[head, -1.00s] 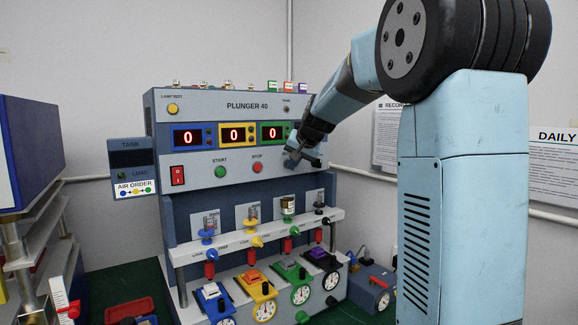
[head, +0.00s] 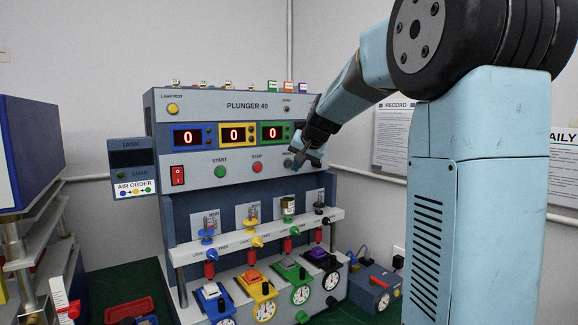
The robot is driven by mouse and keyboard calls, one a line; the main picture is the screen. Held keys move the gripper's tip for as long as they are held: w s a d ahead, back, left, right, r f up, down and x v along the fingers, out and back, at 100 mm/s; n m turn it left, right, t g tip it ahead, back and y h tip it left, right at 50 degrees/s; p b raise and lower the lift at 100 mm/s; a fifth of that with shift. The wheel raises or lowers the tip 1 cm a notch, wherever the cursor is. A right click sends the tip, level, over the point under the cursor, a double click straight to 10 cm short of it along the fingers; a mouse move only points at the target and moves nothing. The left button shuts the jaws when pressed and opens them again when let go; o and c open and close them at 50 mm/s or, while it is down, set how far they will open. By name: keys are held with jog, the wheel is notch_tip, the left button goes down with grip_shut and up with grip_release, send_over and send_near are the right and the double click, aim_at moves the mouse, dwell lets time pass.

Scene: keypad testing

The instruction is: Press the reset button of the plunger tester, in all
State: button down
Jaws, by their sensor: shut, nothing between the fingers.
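The plunger tester (head: 240,106) is a grey-blue machine labelled PLUNGER 40, standing upright in the middle of the head view. Its lower front row holds a green START button (head: 219,172), a red STOP button (head: 257,167) and, to their right, a small dark blue-grey button (head: 288,163). That button's label is not readable here, so I cannot confirm it is the reset. My gripper (head: 297,165) is shut and empty, its tips just right of this button. Whether they touch the panel I cannot tell. My gripper and arm cover part of the panel's right side.
Three displays (head: 233,135) read 0; a fourth is mostly hidden. A red rocker switch (head: 177,176) is at the panel's left. Coloured plunger stations (head: 262,285) stand below. A blue box (head: 375,287) sits at right, a dark blue machine (head: 30,150) at left.

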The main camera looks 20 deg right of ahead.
jog(key=s, duration=0.2)
jog(key=s+d, duration=0.1)
jog(key=s, duration=0.1)
jog(key=shift+s+d, duration=0.2)
dwell(0.6)
jog(key=s+a+f+n+g, duration=0.1)
jog(key=s+f, duration=0.2)
jog(key=s, duration=0.8)
jog(key=s+a+f+n+g+h, duration=0.1)
jog(key=s+f, duration=0.3)
jog(key=s, duration=0.8)
jog(key=s+a+f+n+g, duration=0.1)
jog(key=s+a+f+n, duration=0.2)
jog(key=s, duration=0.8)
jog(key=shift+s+a+f+h, duration=0.2)
jog(key=shift+f+h, duration=0.1)
jog(key=shift+h, duration=0.1)
